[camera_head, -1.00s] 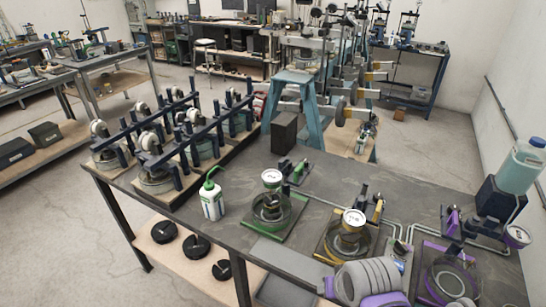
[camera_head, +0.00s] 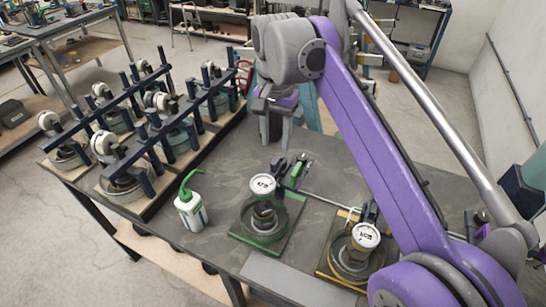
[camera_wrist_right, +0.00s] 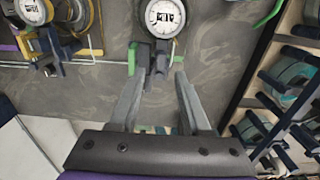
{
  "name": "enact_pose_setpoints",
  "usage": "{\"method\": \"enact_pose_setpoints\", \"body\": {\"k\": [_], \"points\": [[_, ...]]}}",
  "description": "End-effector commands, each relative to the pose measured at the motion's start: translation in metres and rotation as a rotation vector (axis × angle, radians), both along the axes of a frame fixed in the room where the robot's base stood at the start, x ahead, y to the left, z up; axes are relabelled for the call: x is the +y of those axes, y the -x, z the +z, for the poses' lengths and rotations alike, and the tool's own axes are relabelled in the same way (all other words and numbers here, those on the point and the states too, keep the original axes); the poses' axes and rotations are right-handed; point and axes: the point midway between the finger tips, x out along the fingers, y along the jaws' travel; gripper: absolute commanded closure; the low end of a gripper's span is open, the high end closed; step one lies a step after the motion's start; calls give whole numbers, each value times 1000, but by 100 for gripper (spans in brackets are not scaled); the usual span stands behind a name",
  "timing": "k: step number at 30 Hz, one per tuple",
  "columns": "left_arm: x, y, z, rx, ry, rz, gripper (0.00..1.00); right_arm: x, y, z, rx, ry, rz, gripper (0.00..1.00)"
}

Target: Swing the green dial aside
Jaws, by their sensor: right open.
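The green dial (camera_head: 263,186) is a round white-faced gauge above a dark round dish on a green-edged base plate (camera_head: 262,240). A small green and black clamp (camera_head: 297,170) stands just behind it. In the right wrist view the dial (camera_wrist_right: 162,16) is at the top centre, beyond the fingertips. My right gripper (camera_head: 276,140) points down behind the dial and its clamp, apart from the dial. In the wrist view its two fingers (camera_wrist_right: 165,78) are spread with nothing held between them. My left gripper is out of view.
A yellow-based dial (camera_head: 364,237) stands to the right, under my right arm. A white bottle with a green spout (camera_head: 191,205) stands left of the green dial. Dark racks with several gauges (camera_head: 150,125) fill the table's left side. A thin rod runs behind the dials.

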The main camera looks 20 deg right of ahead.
Motion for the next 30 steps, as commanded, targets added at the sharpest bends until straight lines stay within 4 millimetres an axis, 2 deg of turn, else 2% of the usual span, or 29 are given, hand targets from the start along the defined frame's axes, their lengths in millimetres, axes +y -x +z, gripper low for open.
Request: {"method": "enact_pose_setpoints", "body": {"k": [3, 9, 15, 23, 30], "points": [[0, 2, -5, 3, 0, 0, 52, 0, 0, -26, 0, 0, 1, 52], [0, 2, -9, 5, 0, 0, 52, 0, 0, -55, -1, 0, 2, 52], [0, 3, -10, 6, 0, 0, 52, 0, 0, -67, -1, 0, 2, 52], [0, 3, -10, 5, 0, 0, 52, 0, 0, -67, -1, 0, 2, 52], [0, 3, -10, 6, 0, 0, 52, 0, 0, -67, -1, 0, 2, 96]]}}
